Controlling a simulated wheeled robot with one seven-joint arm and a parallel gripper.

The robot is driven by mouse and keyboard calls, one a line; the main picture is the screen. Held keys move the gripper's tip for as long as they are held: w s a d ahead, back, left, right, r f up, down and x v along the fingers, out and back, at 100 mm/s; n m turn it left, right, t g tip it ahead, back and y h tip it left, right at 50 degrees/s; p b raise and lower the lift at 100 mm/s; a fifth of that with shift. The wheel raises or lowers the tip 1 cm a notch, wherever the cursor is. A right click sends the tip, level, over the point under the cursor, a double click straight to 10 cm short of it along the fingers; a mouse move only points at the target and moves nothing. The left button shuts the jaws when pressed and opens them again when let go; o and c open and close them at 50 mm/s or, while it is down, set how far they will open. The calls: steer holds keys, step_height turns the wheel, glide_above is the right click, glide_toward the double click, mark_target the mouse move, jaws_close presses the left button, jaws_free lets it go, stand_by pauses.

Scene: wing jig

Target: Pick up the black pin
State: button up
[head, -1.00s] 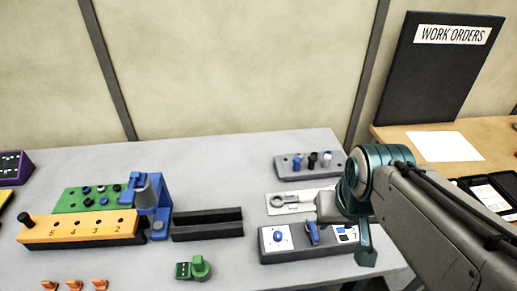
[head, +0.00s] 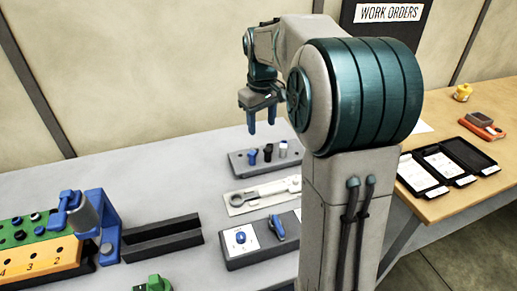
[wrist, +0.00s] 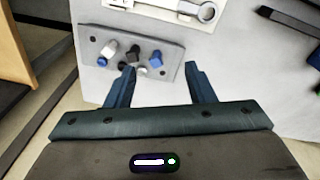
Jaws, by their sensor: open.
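The black pin (head: 268,152) stands upright in a grey block (head: 239,166) at the back of the bench. It stands between a blue pin (head: 252,156) and a white pin (head: 283,149). My gripper (head: 262,127) is open and empty, fingers pointing down, above and apart from the pins in the head view. In the wrist view the black pin (wrist: 132,50) is close to the left fingertip of my gripper (wrist: 161,67), outside the gap. The blue pin (wrist: 155,58) appears in line with the gap. The left finger partly overlaps the pin row.
In front of the block lie a pale plate (head: 237,207) with a grey wrench-like part and a grey box (head: 235,262) with blue knobs. Black rails (head: 160,238) and an orange numbered block (head: 40,262) are to the left.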

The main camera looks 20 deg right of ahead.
steer(key=n+g+b, duration=0.1)
steer(key=b, duration=0.1)
glide_above(268, 149)
step_height(268, 149, down, 6)
step_height(268, 149, down, 14)
steer(key=shift+w+f+p, duration=0.1)
steer(key=shift+p, duration=0.65)
jaws_close()
